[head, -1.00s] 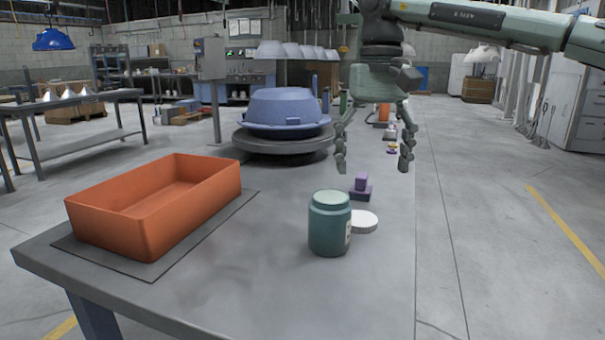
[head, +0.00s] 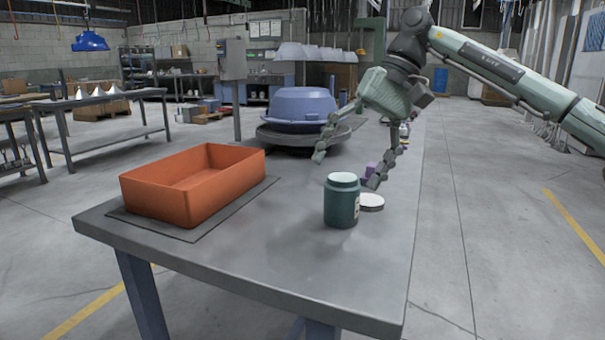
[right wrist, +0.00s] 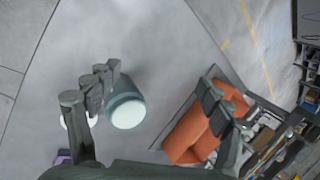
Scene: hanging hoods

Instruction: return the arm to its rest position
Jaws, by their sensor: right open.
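My right gripper (head: 346,170) is open and empty above the table, with its fingers spread and pointing down to the left. It hangs just behind and above a teal jar (head: 342,204) with a pale top. The jar stands upright and apart from the fingers as far as I can see. In the right wrist view my fingers (right wrist: 158,100) frame the view, with the jar (right wrist: 126,108) between them, close to one finger. My right arm (head: 500,70) comes in from the right. My left gripper is not in view.
An orange bin (head: 190,188) sits on a dark mat (head: 246,200) at the table's left. A white disc (head: 371,201) and a purple block (head: 369,172) lie beside the jar. A blue hood (head: 302,106) rests on a round grey base behind. The table's (head: 300,262) front is clear.

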